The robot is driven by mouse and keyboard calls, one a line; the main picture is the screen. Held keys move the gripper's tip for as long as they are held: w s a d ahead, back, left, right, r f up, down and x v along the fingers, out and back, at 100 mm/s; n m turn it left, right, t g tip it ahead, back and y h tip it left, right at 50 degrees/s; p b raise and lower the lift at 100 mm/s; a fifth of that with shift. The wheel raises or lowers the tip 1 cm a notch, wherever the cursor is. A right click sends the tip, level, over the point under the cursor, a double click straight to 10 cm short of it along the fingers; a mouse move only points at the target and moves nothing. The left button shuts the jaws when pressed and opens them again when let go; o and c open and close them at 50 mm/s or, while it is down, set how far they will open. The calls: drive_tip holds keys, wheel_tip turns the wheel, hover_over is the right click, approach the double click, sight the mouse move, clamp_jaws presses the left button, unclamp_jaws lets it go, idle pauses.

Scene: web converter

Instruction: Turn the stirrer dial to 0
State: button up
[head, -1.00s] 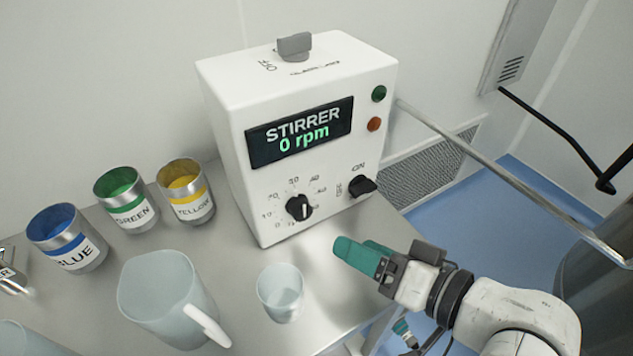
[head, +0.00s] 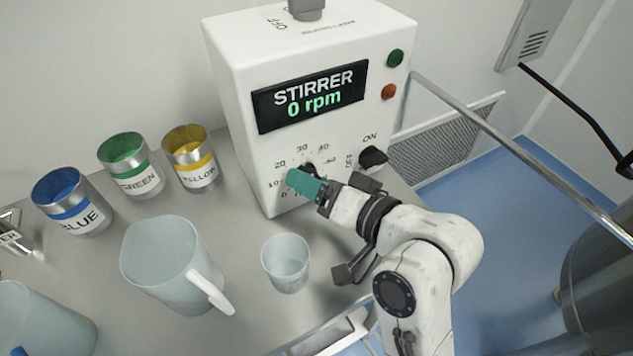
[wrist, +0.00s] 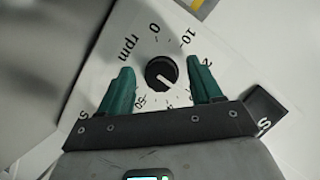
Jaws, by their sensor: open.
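The white stirrer box (head: 235,85) has a display (head: 310,97) reading "STIRRER 0 rpm". Its black dial (wrist: 162,72) sits on the lower front face; in the head view mostly my fingers hide it. In the wrist view a pale mark shows on the dial's lower right side; which number it points to I cannot tell. My gripper (head: 298,180) is at the dial. In the wrist view its two green fingers (wrist: 160,65) are open, one on each side of the dial, with a gap on both sides.
A black ON/OFF knob (head: 373,156) is right of the dial. Green (head: 395,58) and orange (head: 389,91) buttons are above it. A clear cup (head: 286,265) and a jug (head: 165,265) stand in front. Blue (head: 72,200), green (head: 130,165) and yellow (head: 190,157) cans are left.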

drive_tip(key=shift+c, duration=0.4)
drive_tip(key=c, duration=1)
drive_tip(key=shift+o, duration=0.2)
drive_tip(key=shift+s+a+r+n+t+h+p, duration=0.1)
drive_tip(key=shift+n+t+h+p, duration=0.55)
drive_tip(key=shift+n+h+p, duration=1.1)
drive_tip(key=shift+a+n+t+h+p, duration=0.1)
drive_tip(key=shift+n+t+h+p, duration=0.75)
drive_tip(key=shift+n, duration=1.6)
